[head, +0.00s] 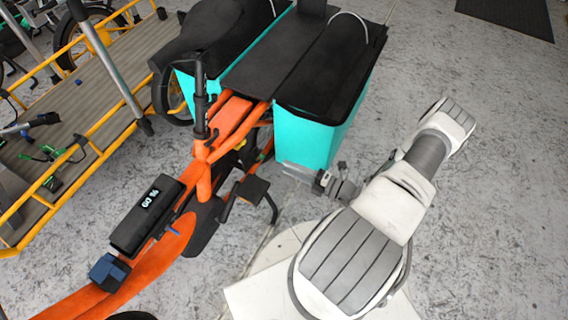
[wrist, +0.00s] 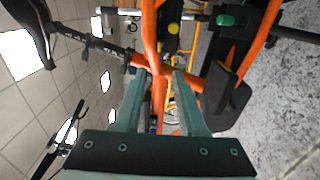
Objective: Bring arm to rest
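My white and grey arm (head: 395,200) is bent beside the orange cargo bike (head: 205,185), at the right in the head view. My gripper (head: 290,170) points left, close to the lower part of the bike's turquoise pannier (head: 310,140); I cannot tell if they touch. In the wrist view, two teal fingers (wrist: 159,75) stand apart with nothing held between them. The orange bike frame (wrist: 150,35) shows beyond and between the fingers. The view is turned on its side.
A yellow-railed platform (head: 85,110) with tools stands at the left. A black box (head: 147,215) and a blue block (head: 108,270) sit on the bike's frame. The bike's pedal (head: 250,190) is left of my gripper. Grey floor (head: 490,210) is clear at the right.

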